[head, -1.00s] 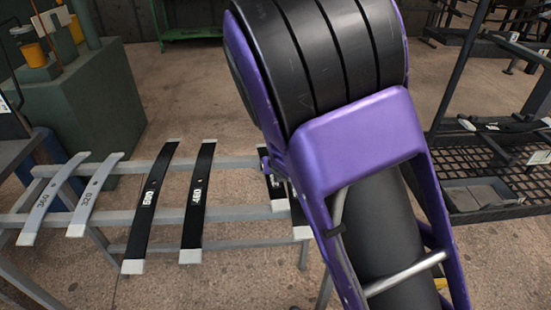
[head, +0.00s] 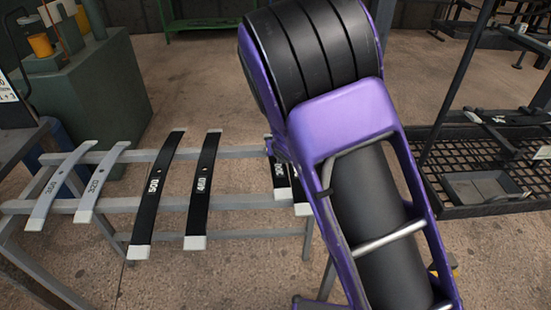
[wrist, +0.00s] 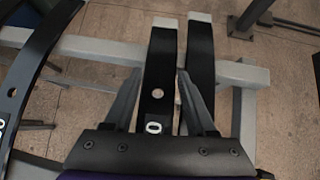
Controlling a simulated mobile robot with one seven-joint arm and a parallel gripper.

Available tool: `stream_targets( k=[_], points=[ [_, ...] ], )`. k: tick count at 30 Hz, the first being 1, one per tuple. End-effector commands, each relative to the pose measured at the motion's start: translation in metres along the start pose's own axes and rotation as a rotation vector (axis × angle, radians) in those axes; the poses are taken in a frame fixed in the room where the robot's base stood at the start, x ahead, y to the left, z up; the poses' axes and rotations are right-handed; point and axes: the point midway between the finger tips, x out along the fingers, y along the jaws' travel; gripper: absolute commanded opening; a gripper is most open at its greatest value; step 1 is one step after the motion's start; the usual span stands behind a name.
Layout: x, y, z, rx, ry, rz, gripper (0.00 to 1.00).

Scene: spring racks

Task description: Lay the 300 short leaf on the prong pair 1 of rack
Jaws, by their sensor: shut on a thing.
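My gripper's fingers (wrist: 160,72) close around a short black leaf (wrist: 163,50) with a pale tip, a round hole and a white label. Only a final "0" is readable in the wrist view. In the head view the leaf's labelled part (head: 279,168) shows left of my arm; it appears to be the 300 short leaf. It lies over or on the grey rails (head: 235,202) of a rack; contact cannot be told. A second black leaf (wrist: 200,70) lies close to its right. My gripper is hidden by my arm in the head view. No prong number is readable.
On the rails to the left lie two black leaves, 500 (head: 156,190) and one reading about 460 (head: 203,190), and two grey leaves (head: 60,185) (head: 101,182). A black mesh shelf (head: 470,180) with a tray stands right. A green block (head: 95,110) stands behind left.

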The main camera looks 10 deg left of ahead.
Motion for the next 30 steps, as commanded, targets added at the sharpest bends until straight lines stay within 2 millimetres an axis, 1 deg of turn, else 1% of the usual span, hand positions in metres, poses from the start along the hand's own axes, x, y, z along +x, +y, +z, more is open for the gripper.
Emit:
stream_targets(
  k=[1,8,16,20,30],
  points=[
    [0.007,0.006,-0.030,-0.008,0.052,0.000,0.01],
    [0.007,0.007,-0.030,-0.009,0.053,0.001,0.00],
    [0.005,0.008,-0.026,-0.009,0.047,0.003,0.00],
    [-0.004,0.009,-0.015,-0.011,0.045,0.005,0.00],
    [-0.049,0.008,0.038,-0.007,0.034,0.003,0.00]
  ],
)
